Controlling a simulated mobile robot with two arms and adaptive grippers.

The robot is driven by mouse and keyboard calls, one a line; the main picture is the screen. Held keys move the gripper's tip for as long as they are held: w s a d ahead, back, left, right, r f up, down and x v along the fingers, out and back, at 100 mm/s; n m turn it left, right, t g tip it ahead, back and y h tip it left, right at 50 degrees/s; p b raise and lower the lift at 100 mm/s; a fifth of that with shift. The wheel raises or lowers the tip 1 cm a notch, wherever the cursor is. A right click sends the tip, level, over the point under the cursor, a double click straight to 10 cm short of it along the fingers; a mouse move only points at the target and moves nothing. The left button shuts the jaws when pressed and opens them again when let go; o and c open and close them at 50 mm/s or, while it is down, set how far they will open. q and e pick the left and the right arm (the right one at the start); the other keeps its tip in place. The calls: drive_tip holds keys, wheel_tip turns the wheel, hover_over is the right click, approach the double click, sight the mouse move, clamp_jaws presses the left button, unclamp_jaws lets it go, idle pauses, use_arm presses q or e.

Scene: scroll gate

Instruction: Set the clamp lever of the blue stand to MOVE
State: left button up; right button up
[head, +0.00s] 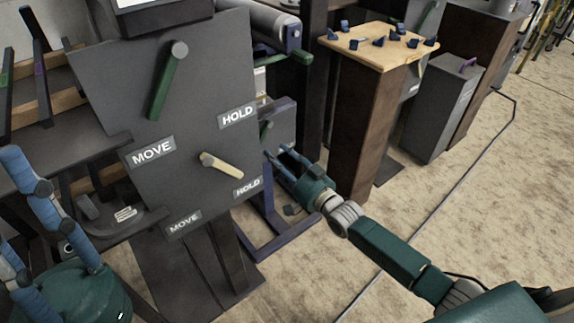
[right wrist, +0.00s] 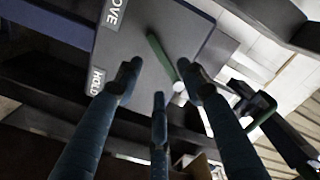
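The blue stand (head: 262,245) is behind the large grey front panel, which hides its left part. Its grey-blue plate (head: 282,115) and a bit of its green clamp lever (head: 265,129) show past the panel's right edge. In the right wrist view the lever (right wrist: 164,60) lies slanted on the plate, with MOVE (right wrist: 114,12) and HOLD (right wrist: 97,80) labels; its bar leans toward the MOVE side. My right gripper (head: 275,155) is open and empty, in front of the stand, apart from the lever. My left gripper (head: 20,215) has spread fingers at the lower left, partly cut off.
The large front panel (head: 105,85) carries another green lever (head: 166,85) and a cream lever (head: 222,166), with its own MOVE and HOLD labels. A roller (head: 262,22) sits above right. A wooden-topped pedestal (head: 365,125) stands right of my gripper.

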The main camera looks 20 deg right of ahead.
drive_tip(key=shift+v, duration=2.2)
